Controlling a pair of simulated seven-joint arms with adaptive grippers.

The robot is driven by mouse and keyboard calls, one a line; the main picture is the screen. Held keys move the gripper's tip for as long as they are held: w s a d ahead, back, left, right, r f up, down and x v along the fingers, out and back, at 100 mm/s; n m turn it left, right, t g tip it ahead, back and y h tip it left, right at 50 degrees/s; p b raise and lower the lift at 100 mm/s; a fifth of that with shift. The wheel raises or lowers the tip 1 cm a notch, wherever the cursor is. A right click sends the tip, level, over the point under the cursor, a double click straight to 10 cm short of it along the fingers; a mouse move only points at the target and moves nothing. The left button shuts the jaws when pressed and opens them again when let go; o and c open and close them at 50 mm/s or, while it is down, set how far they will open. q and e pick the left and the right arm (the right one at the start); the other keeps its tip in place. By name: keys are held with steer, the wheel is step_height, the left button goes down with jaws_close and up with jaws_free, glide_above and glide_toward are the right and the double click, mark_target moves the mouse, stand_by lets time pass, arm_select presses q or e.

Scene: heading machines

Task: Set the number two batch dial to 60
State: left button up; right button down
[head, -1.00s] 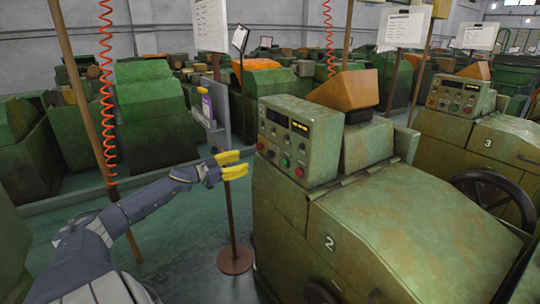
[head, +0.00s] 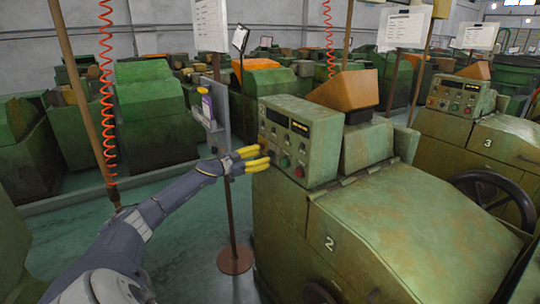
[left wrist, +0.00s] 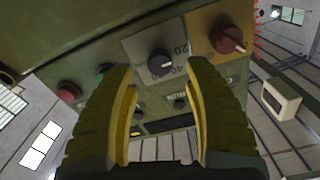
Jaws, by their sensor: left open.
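The batch dial is a black knob (left wrist: 160,62) on a grey plate marked 20 and 40 in the left wrist view. Its exact setting is too small to read. The dial is on the front of the number 2 machine's green control box (head: 318,142). In the head view my gripper covers that part of the panel. My left gripper (head: 264,156) has yellow fingers, open and empty, at the panel's left part. In the left wrist view its fingertips (left wrist: 162,68) are either side of the dial, apart from it as far as I can tell. My right gripper is out of view.
A red knob (left wrist: 230,38) on a yellow plate is beside the dial. A green button (head: 285,162) and a red button (head: 299,172) are on its other side. A stand with a round base (head: 235,260) is left of the machine, close to my left forearm.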

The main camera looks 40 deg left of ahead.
mark_target(268, 154)
arm_select(q)
steer(key=shift+x, duration=2.15)
steer(key=shift+o, duration=0.2)
steer(key=shift+r, duration=0.1)
jaws_close()
